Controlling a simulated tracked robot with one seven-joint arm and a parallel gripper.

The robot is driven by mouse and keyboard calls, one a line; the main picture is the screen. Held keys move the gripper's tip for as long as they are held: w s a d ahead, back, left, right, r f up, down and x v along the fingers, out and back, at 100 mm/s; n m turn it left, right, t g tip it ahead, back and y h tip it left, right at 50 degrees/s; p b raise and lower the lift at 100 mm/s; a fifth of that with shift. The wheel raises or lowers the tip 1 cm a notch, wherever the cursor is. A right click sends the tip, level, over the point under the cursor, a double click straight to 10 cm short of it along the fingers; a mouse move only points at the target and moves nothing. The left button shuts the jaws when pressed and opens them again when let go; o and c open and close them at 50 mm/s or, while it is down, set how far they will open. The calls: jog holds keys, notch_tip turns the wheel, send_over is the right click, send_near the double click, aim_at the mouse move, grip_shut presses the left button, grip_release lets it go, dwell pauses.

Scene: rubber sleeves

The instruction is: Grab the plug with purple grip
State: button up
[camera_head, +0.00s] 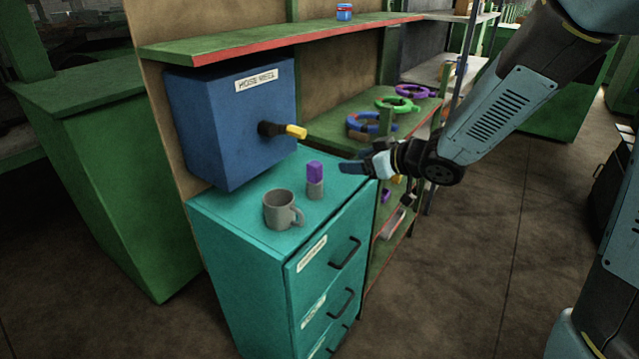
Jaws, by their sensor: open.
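The plug with the purple grip (315,171) stands upright on top of the teal drawer cabinet (230,214). Its lower part is a grey cylinder and its top is a purple block. My gripper (350,168) is just to the right of the plug in the picture, at about the height of its purple grip. The fingers point left toward the plug and look open and empty. I cannot tell the exact gap between fingers and plug.
A grey mug (279,211) stands close to the left of the plug. A blue hose reel box (225,120) with a yellow-tipped black nozzle (290,131) sticks out behind and above. Green shelves (430,112) with coloured rings stand behind my gripper.

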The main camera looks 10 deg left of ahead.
aim_at(309, 168)
jog(key=shift+n+g+y, duration=0.3)
jog(key=shift+g+y, duration=0.2)
jog(key=x, duration=0.3)
jog(key=s+x, duration=0.1)
jog(key=x, duration=0.6)
jog(key=shift+s+a+f, duration=0.3)
jog(key=shift+a, duration=0.05)
jog(key=shift+x, duration=2.5)
jog(key=shift+d+f, duration=0.1)
jog(key=shift+f, duration=0.1)
jog(key=shift+c, duration=0.3)
jog(key=c, duration=1.2)
jog(key=shift+o, duration=0.2)
jog(key=shift+r, duration=0.1)
